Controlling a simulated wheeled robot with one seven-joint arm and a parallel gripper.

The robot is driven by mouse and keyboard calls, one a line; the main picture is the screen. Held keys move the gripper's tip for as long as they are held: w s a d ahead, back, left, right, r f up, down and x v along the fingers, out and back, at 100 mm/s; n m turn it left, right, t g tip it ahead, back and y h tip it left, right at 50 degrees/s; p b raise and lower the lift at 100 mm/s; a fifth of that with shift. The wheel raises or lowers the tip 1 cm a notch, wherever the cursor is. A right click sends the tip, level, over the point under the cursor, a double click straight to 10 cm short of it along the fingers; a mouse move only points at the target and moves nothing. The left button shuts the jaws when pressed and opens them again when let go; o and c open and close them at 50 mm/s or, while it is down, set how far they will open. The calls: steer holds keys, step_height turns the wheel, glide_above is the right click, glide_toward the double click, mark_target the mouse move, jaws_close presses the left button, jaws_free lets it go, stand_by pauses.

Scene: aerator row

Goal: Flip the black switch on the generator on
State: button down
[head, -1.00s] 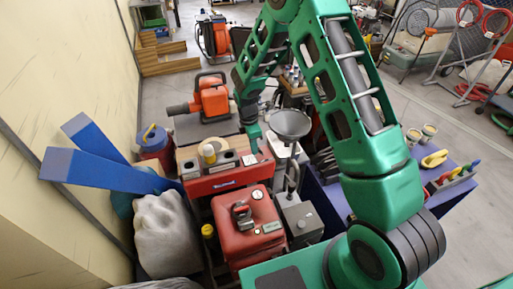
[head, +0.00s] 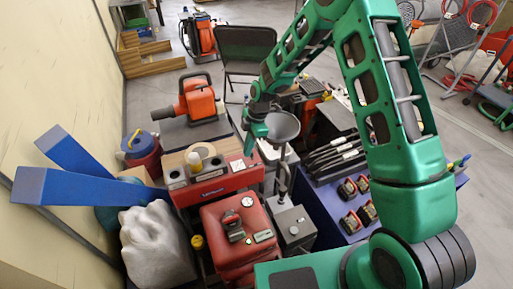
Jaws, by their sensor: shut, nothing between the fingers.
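A red machine with a rounded top (head: 236,240), which looks like the generator, stands low in the middle of the head view. A black fitting (head: 233,228) and a small round dial sit on its top. I cannot tell whether that fitting is the black switch, and no switch position is readable. My gripper (head: 252,143) is above and beyond this machine, over the right end of a red-fronted unit (head: 213,187) and just left of a grey funnel (head: 283,126). It is shut, empty and apart from the red machine.
A grey box (head: 295,228) stands right of the red machine. A purple-topped table (head: 325,205) with several black-and-red items is farther right. Blue beams (head: 70,188) and a grey lumpy sack (head: 155,245) crowd the left by the wall. A black folding chair (head: 246,45) stands behind.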

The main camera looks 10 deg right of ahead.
steer(key=shift+d, duration=0.35)
steer(key=shift+w, duration=0.1)
steer(key=shift+r, duration=0.15)
steer(key=shift+r, duration=0.7)
steer(key=shift+r, duration=0.1)
steer(key=v, duration=1)
steer(key=shift+r, duration=0.3)
